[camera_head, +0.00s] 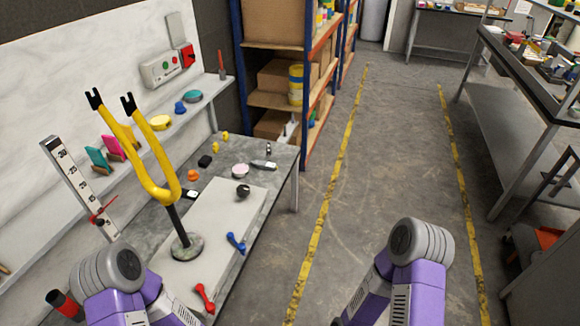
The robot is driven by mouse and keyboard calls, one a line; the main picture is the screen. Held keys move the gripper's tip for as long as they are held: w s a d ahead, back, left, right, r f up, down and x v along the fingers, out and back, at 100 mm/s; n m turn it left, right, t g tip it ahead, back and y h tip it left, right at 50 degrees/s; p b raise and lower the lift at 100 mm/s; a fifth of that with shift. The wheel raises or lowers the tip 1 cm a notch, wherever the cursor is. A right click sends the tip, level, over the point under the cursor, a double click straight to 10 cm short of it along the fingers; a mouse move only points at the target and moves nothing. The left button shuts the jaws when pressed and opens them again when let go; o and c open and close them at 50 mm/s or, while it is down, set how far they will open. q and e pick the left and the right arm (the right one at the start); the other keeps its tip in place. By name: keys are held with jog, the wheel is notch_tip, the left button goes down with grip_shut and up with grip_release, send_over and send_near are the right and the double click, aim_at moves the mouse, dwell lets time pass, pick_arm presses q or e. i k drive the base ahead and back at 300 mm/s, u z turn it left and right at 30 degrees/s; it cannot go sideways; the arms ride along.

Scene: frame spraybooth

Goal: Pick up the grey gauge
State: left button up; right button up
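A small grey handheld device (263,165), which looks like the grey gauge, lies flat near the far right edge of the workbench (281,154). A small white-and-dark device (190,194) lies nearer, by the yellow fork's stem; I cannot tell what it is. Links of my two arms show at the bottom left and bottom right. Neither gripper is in the picture.
A yellow fork (150,178) stands upright on a dark round base on the pale mat (214,230). Blue (236,243) and red (204,297) tools lie along the mat's right side. A shelving rack (307,97) stands behind the bench. The aisle floor (385,150) is clear.

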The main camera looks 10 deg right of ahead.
aim_at(259, 164)
jog(key=z, duration=0.7)
jog(key=i, duration=3.1)
jog(key=u, duration=3.35)
